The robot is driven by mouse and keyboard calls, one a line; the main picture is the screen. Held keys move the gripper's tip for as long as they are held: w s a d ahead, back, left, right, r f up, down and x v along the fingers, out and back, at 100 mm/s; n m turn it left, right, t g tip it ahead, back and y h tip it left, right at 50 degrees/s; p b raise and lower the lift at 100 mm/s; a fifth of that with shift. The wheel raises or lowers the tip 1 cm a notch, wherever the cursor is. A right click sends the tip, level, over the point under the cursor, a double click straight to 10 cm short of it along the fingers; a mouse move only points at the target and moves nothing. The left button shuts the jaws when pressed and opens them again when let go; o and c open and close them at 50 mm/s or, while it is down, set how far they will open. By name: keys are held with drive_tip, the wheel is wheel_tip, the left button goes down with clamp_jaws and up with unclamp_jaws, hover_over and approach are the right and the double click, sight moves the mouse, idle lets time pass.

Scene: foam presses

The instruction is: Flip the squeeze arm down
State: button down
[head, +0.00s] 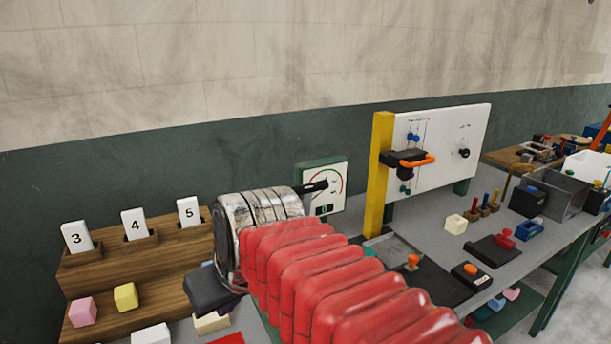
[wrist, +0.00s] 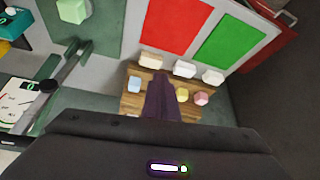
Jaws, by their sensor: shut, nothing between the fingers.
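A dark bar (wrist: 66,70) with a black joint stands beside a dial gauge (wrist: 17,103) in the left of the wrist view. It looks like the squeeze arm, though its exact tilt is hard to judge from above. In the head view, the green-framed gauge (head: 336,180) has a black end of an arm (head: 315,187) in front of it, and my red-sleeved arm hides what lies below. My gripper (wrist: 159,76) is shut and empty, to the right of the bar and apart from it. A pale green block (wrist: 72,10) sits on a green plate.
A wooden step rack (head: 140,270) with numbered cards and coloured blocks stands at left. Red (wrist: 176,24) and green (wrist: 231,40) mats lie near it. A white panel (head: 450,150) with a yellow post (head: 380,175) and orange handle rises at right, above a bench with several small fixtures.

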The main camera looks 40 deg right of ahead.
drive_tip(key=w+d+r+m+t+h, duration=0.1)
drive_tip(key=w+d+r, duration=0.2)
drive_tip(key=d+r, duration=0.7)
drive_tip(key=w+d+r+m+t+h, duration=0.1)
drive_tip(key=w+d+r, duration=0.2)
drive_tip(key=d+r, duration=0.7)
drive_tip(key=d, duration=0.6)
drive_tip(key=shift+w+d, duration=0.15)
drive_tip(key=shift+w, duration=0.05)
drive_tip(key=shift+w, duration=0.1)
drive_tip(key=w+f, duration=0.1)
drive_tip(key=f, duration=0.1)
drive_tip(key=w+f, duration=0.1)
drive_tip(key=f, duration=0.2)
drive_tip(key=w+d+f, duration=0.1)
drive_tip(key=w+f, duration=0.1)
drive_tip(key=f, duration=0.1)
drive_tip(key=shift+d+f, duration=0.1)
drive_tip(key=shift+s+a+f, duration=0.2)
drive_tip(key=shift+s+f, duration=0.1)
drive_tip(key=shift+s, duration=0.3)
drive_tip(key=shift+a, duration=0.1)
